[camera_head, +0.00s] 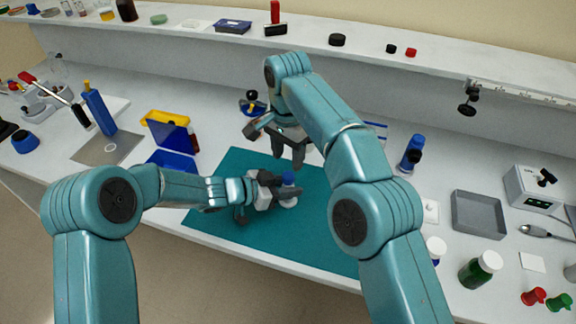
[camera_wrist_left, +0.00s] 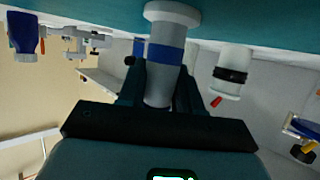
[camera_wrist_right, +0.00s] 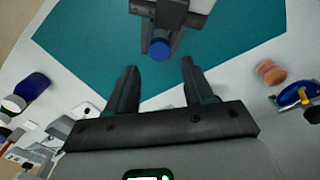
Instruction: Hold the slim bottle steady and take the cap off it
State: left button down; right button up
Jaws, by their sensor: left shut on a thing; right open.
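The slim bottle (camera_head: 290,202) stands upright over the teal mat, its blue cap (camera_head: 288,178) on top. My left gripper (camera_head: 280,190) is shut on the bottle from the left side, and its fingers hide part of the body. In the left wrist view the pale bottle (camera_wrist_left: 172,18) shows a blue band and sits between the fingers. My right gripper (camera_head: 289,158) is open and empty, pointing down just behind the bottle. In the right wrist view the blue cap (camera_wrist_right: 159,48) lies ahead of the open fingertips, apart from them.
The teal mat (camera_head: 225,230) is mostly clear. A blue box with a yellow edge (camera_head: 168,135) stands left of it. A blue bottle (camera_head: 411,153), a grey tray (camera_head: 479,214) and a green jar (camera_head: 480,270) are on the right. A raised shelf runs along the back.

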aim_at(288, 175)
notch_tip(288, 175, down, 6)
jog(key=shift+r, duration=0.1)
dwell(0.4)
grip_shut()
jog(key=shift+n, duration=0.3)
